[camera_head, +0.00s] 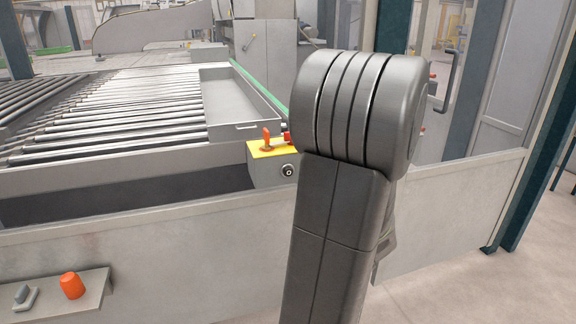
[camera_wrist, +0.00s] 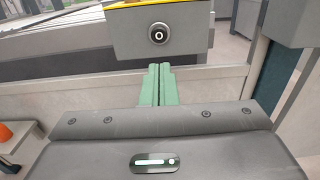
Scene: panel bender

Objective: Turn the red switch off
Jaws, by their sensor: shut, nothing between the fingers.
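A grey control box (camera_head: 265,172) with a yellow top stands at the edge of the roller table. An upright orange-red switch lever (camera_head: 267,138) rises from the yellow top. A second red part (camera_head: 287,138) beside it is partly hidden by my arm. The red switch is out of the wrist view. My arm hides the gripper in the head view.
A grey tray (camera_head: 240,100) lies on the rollers (camera_head: 110,110) behind the box. A grey panel wall (camera_head: 180,245) runs below. An orange cup-like object (camera_head: 71,286) and a small grey item (camera_head: 25,297) sit on a shelf at lower left. Floor at right is clear.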

